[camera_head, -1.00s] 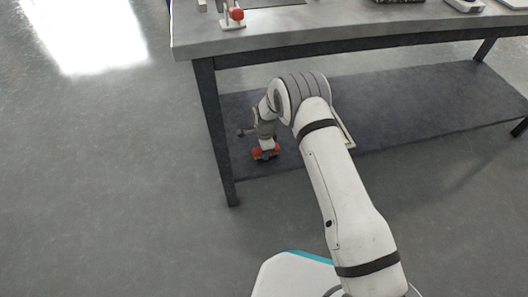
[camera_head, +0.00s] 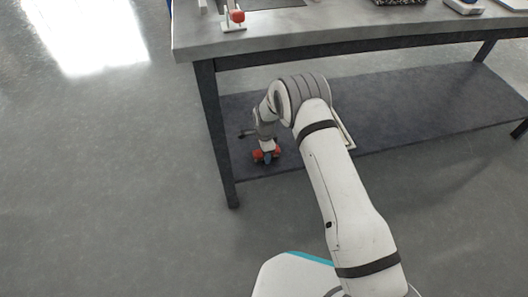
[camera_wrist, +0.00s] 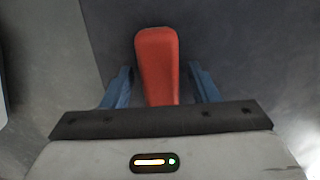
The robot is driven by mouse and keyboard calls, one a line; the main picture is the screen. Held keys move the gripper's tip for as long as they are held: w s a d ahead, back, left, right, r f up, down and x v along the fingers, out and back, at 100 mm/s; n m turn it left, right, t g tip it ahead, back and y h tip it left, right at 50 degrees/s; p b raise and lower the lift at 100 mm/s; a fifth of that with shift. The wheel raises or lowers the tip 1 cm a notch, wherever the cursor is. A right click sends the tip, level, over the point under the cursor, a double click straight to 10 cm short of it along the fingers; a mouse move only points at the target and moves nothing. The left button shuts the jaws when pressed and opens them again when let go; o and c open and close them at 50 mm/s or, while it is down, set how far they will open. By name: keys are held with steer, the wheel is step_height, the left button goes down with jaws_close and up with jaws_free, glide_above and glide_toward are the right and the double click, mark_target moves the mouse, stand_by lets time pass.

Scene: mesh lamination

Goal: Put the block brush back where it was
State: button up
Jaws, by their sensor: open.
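A red block-shaped piece (camera_wrist: 158,62), which I take to be the block brush, lies between the two blue fingers of my gripper (camera_wrist: 160,72) in the wrist view. The fingers stand apart, with a gap on each side of the red piece. In the head view the red piece (camera_head: 257,156) shows low at the front left of the lower shelf, around my gripper (camera_head: 267,157). Its underside and bristles are hidden, and I cannot tell whether it rests on the shelf.
The dark lower shelf (camera_head: 420,110) is mostly clear to the right. A pale flat frame or tray (camera_head: 343,130) lies partly behind my arm. The table leg (camera_head: 222,150) stands close to the left. On the tabletop (camera_head: 300,30) is a small stand with a red knob (camera_head: 237,16).

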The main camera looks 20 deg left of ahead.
steer(key=r+p, duration=0.1)
steer(key=r, duration=0.1)
steer(key=r+p, duration=0.1)
steer(key=r, duration=0.2)
steer(key=r+p, duration=0.1)
steer(key=r, duration=0.1)
steer(key=shift+w+d+r, duration=0.15)
steer(key=shift+d+r, duration=0.1)
